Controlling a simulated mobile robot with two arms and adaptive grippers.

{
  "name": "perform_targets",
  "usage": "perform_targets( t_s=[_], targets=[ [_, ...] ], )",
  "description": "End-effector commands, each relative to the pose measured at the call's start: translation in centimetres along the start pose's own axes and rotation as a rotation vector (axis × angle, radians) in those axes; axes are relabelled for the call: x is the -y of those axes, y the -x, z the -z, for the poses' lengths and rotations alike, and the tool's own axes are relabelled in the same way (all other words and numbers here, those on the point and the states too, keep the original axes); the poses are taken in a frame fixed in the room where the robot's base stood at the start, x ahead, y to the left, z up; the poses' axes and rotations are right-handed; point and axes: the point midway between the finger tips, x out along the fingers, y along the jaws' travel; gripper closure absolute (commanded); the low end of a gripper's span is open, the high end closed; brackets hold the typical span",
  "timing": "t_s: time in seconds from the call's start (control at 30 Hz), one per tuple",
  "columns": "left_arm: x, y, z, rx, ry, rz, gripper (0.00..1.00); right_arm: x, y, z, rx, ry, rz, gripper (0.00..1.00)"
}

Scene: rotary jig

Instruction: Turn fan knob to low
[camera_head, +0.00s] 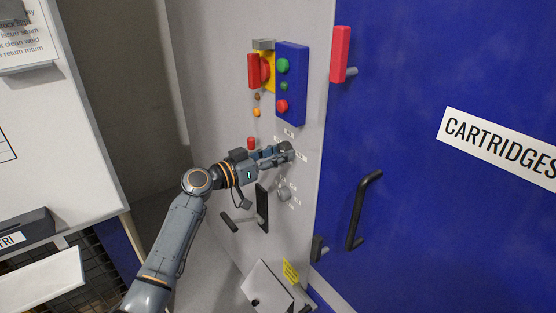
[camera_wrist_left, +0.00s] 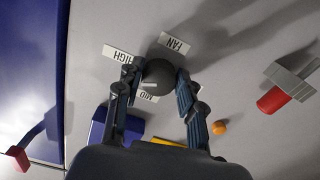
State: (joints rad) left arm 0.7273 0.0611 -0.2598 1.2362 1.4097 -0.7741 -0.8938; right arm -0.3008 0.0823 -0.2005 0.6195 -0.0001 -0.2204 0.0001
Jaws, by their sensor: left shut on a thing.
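The round dark fan knob (camera_head: 287,147) is on the light grey panel, left of the blue door. In the left wrist view the knob (camera_wrist_left: 158,75) sits between my left gripper's fingers (camera_wrist_left: 156,79), which close on its two sides. A pale mark shows low on the knob's face. Around it are a FAN label (camera_wrist_left: 174,44), a HIGH label (camera_wrist_left: 121,54) and a partly covered MID label (camera_wrist_left: 148,97). Another label on the right is mostly hidden by a finger. In the head view my left gripper (camera_head: 279,153) reaches the knob from the left. My right gripper is not in view.
Above the knob is a blue button box (camera_head: 291,108). Below are a second, grey knob (camera_head: 284,194) and a black lever (camera_head: 262,208). A blue door (camera_head: 430,60) with a black handle (camera_head: 364,210) stands to the right. A white cabinet (camera_head: 60,130) is at left.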

Motion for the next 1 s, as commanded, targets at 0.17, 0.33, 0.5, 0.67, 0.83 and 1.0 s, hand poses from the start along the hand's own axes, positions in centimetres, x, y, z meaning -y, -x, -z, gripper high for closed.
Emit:
perform_targets(
  t_s=[0.17,0.33,0.5,0.67,0.83,1.0],
  targets=[
    [-0.1,0.0,-0.2,0.001,0.169,-0.001,0.94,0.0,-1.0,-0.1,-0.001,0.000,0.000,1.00],
    [-0.2,0.0,-0.1,0.002,0.331,-0.001,0.94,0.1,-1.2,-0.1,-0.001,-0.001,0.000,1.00],
    [-0.2,0.0,0.0,0.002,0.494,0.000,0.94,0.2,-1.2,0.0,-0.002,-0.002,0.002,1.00],
    [-0.4,0.0,0.1,0.003,0.647,-0.001,0.94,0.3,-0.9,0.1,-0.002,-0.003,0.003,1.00],
    [-0.4,0.0,0.2,0.003,0.810,0.000,0.94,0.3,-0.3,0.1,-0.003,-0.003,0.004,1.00],
    [-0.5,0.0,0.3,0.003,0.971,0.001,0.94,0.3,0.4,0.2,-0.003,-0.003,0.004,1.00]
  ],
)
